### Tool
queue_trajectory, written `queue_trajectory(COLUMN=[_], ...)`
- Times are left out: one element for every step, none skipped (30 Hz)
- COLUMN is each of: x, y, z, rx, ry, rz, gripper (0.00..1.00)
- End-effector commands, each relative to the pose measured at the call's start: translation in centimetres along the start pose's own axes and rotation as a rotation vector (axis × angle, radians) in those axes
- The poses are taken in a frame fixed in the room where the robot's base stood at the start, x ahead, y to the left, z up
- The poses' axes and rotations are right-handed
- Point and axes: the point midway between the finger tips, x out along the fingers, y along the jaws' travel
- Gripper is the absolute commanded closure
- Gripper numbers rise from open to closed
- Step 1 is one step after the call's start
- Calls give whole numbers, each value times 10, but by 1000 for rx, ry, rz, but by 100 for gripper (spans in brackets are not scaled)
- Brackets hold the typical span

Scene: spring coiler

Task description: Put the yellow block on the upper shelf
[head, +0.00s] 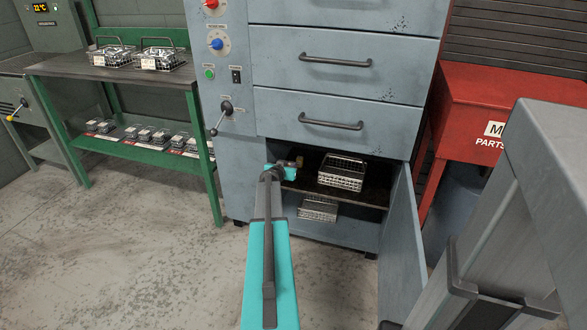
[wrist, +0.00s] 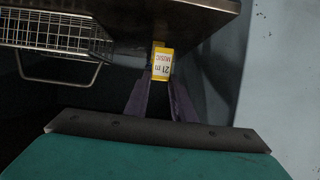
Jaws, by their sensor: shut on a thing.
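The yellow block (wrist: 162,63), with a white printed label, is held between the two fingertips of my gripper (wrist: 161,82) in the wrist view. In the head view my gripper (head: 292,168) is inside the open cabinet compartment, at its left, near the level of the upper shelf (head: 365,192). A small yellow-brown piece (head: 299,160) shows at its tip, probably the block. The dark shelf (wrist: 205,12) lies close to the block in the wrist view; I cannot tell whether they touch.
A wire basket (head: 342,172) stands on the upper shelf, right of my gripper; it also shows in the wrist view (wrist: 58,30). Another basket (head: 318,208) is below. The cabinet door (head: 402,245) hangs open at right. A red cabinet (head: 500,105) stands beyond it.

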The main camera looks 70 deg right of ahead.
Motion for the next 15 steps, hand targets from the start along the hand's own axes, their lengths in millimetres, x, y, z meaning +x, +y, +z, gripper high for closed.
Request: queue_trajectory(x=[9,12,17,20,24,28,30,32,35,36,38,38,39,39,39], y=[1,2,4,4,5,6,6,6,7,7,8,8,8,8,8], z=[-3,-4,-6,-6,-8,-9,-9,-10,-11,-11,-12,-12,-12,-12,-12], rx=[0,0,0,0,1,1,1,1,1,1,0,0,0,0,-1], ry=[0,0,0,0,0,0,0,0,0,0,0,0,0,0,0], rz=[1,2,2,2,2,2,1,1,0,0,0,0,0,0,0], gripper=[100,100,100,100,100,100,100,100,100,100,100,100,100,100,100])
